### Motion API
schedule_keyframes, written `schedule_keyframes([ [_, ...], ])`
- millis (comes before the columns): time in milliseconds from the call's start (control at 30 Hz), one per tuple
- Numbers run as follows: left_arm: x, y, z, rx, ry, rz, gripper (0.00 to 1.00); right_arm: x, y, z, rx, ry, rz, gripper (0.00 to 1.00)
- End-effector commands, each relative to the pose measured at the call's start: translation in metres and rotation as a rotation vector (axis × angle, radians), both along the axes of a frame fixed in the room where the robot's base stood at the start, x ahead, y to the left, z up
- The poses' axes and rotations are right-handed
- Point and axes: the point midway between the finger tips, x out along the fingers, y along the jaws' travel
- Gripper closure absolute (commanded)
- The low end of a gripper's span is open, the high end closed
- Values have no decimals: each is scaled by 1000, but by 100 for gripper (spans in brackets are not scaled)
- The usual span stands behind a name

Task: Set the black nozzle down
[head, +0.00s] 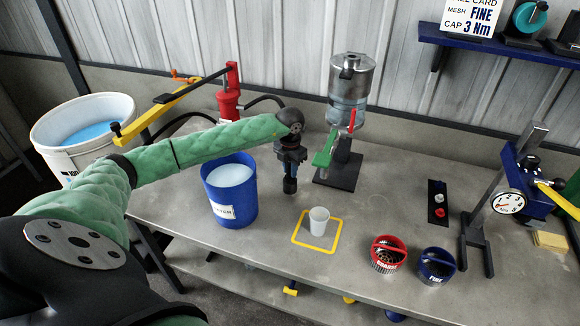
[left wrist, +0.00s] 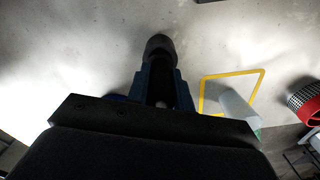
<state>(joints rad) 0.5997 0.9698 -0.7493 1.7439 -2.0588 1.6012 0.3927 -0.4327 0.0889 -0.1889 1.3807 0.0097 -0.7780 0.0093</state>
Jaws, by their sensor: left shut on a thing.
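The black nozzle (head: 290,186) hangs upright below my left gripper (head: 290,168), at the middle of the grey bench. My left gripper is shut on it. In the left wrist view the nozzle (left wrist: 159,46) shows between the two blue fingers (left wrist: 161,88) and points down at the bare bench top. I cannot tell whether its lower end touches the bench. My right gripper is not in either view.
A blue bucket (head: 230,192) stands left of the nozzle. A white cup (head: 319,221) stands in a yellow square outline (head: 301,240) in front. The metal column (head: 350,85) on its black base (head: 338,174) stands behind right. Red (head: 386,255) and blue (head: 436,267) baskets are at front right.

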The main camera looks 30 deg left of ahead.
Motion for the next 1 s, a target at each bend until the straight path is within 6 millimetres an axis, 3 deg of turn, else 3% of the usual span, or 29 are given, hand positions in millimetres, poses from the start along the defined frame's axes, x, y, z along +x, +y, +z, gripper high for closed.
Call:
schedule_keyframes([
  [433, 0, 0, -3, 0, 0, 0, 100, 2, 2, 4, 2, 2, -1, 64],
  [467, 0, 0, -2, 0, 0, 0, 72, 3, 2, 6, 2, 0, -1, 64],
  [533, 0, 0, -2, 0, 0, 0, 58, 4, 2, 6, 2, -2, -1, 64],
  [1000, 0, 0, 1, 0, 0, 0, 56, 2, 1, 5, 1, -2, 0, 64],
])
